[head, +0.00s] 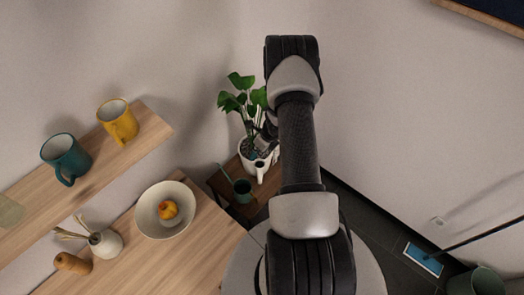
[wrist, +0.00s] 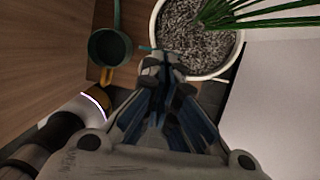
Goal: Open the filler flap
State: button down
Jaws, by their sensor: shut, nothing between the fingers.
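A white planter (head: 247,150) with a leafy green plant stands on a small wooden table. It also shows in the wrist view, where its white rim (wrist: 238,57) surrounds grey granular soil. In the head view a small white spout-like part with a dark top (head: 260,165) sits at the planter's front. I cannot make out a separate filler flap or tell how it stands. My gripper (wrist: 166,62) is shut and empty, its tips over the planter's near rim. It hides that part of the rim. In the head view my arm hides most of the gripper.
A dark green watering can (head: 242,189) stands beside the planter; it also shows in the wrist view (wrist: 108,47), left of my fingertips. The white wall (head: 400,120) is close behind. A wooden counter (head: 215,235) with a bowl lies to the left.

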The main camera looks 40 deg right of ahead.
jog(key=shift+w+r, duration=0.1)
jog(key=shift+w, duration=0.2)
dwell(0.5)
